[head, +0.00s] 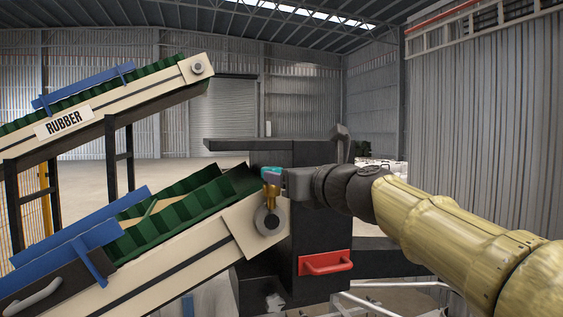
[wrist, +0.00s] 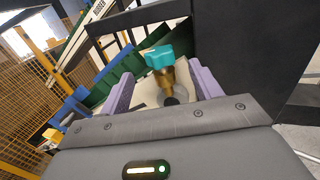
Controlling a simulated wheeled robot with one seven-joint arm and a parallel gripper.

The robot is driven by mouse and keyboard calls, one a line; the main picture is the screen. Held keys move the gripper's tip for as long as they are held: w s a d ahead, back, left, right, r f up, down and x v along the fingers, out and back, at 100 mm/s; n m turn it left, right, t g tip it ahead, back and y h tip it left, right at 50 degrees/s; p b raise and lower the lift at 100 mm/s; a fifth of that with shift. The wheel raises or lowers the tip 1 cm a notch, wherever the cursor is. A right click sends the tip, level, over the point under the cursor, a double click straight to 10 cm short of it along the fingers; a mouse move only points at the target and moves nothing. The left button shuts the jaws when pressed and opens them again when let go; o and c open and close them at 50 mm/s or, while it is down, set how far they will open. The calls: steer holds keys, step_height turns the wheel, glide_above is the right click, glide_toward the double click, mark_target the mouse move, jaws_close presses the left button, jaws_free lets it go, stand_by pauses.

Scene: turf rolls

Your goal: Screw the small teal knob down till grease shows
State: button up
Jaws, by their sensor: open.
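The small teal knob (head: 271,172) sits on top of a brass cup (head: 270,195) at the upper end of the near conveyor, above a round grey bearing (head: 268,222). In the wrist view the teal knob (wrist: 160,56) shows on the brass stem, between and beyond my two purple fingers. My gripper (wrist: 158,92) is open, with one finger on each side of the brass part and no visible contact. In the head view my gripper (head: 283,178) is right beside the knob, coming from the right. I cannot see any grease.
The near conveyor (head: 160,258) has green cleated belt and blue side guards. A second conveyor marked RUBBER (head: 64,122) rises behind it. A dark machine body (head: 318,225) with a red handle (head: 325,262) stands right of the knob. Yellow mesh fencing (wrist: 28,110) is at left.

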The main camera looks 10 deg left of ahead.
mark_target(277, 168)
steer(key=p+x, duration=0.2)
steer(key=x, duration=0.2)
steer(key=shift+w+a+r+p, duration=0.15)
steer(key=shift+w+a+p, duration=0.05)
steer(key=shift+w+p, duration=0.1)
steer(key=shift+w+a, duration=0.35)
steer(key=shift+a, duration=0.05)
steer(key=shift+d, duration=0.1)
steer(key=c, duration=1)
